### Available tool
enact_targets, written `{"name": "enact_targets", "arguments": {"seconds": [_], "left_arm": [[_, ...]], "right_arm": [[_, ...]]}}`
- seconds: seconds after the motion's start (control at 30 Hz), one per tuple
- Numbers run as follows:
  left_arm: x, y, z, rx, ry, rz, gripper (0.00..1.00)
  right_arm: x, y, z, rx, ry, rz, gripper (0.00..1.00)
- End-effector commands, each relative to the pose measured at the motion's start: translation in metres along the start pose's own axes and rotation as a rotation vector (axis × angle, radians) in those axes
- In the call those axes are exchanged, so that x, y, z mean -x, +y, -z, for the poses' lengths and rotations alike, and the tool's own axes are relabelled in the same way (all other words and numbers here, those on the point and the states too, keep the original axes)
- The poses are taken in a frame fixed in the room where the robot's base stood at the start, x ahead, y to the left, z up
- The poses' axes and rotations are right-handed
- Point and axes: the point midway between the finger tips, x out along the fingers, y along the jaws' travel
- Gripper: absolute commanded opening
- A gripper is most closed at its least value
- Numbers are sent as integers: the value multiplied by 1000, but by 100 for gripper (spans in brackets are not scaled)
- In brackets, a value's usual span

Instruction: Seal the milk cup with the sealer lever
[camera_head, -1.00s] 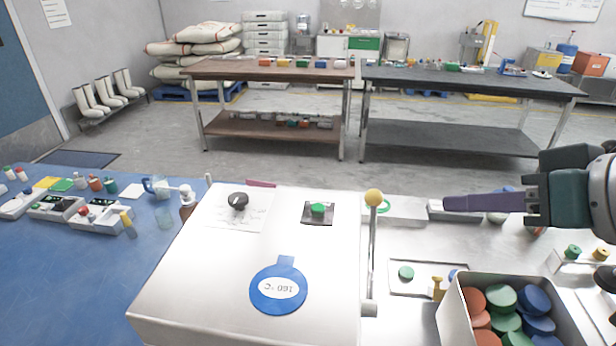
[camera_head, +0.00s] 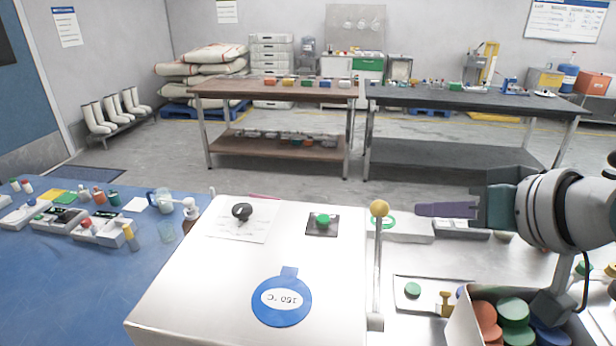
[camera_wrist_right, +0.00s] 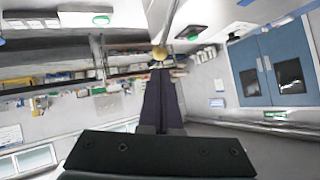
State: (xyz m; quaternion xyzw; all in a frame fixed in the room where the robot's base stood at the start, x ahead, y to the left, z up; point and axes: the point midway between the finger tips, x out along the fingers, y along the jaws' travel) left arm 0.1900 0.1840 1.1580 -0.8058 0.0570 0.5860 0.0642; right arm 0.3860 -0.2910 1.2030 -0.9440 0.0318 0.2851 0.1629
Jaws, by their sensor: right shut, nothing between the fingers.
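The sealer (camera_head: 190,285) is a large white box at the lower centre of the head view. It has a black knob (camera_head: 242,211), a green button (camera_head: 323,220) and a blue 160 °C tag (camera_head: 289,312). Its lever (camera_head: 377,265) stands upright at the right side, topped by a yellow ball (camera_head: 379,208). My right gripper (camera_head: 420,210) is shut and empty, just right of the ball at about its height, with a visible gap. In the right wrist view the ball (camera_wrist_right: 159,53) is just beyond the fingertips (camera_wrist_right: 160,72). I cannot make out the milk cup. My left gripper is not in view.
A bin of coloured discs (camera_head: 515,312) stands at the lower right under my right arm. A tray with a green disc (camera_head: 412,289) lies right of the lever. A blue table (camera_head: 60,300) with small devices and a pitcher (camera_head: 158,200) is at left.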

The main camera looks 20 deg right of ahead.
Motion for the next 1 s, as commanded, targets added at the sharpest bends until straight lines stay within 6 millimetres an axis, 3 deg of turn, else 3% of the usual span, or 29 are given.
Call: {"name": "enact_targets", "arguments": {"seconds": [0.2, 0.4, 0.6, 1.0], "left_arm": [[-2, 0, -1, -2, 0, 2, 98], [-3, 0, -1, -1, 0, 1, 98], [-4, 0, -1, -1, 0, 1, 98], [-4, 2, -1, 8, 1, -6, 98]], "right_arm": [[-44, 0, 0, 1, 1, 0, 0], [-69, 0, 0, 1, -1, -1, 0], [-79, 0, 0, 3, 0, 0, 0], [-80, 1, 0, 1, -2, 0, 0]]}}
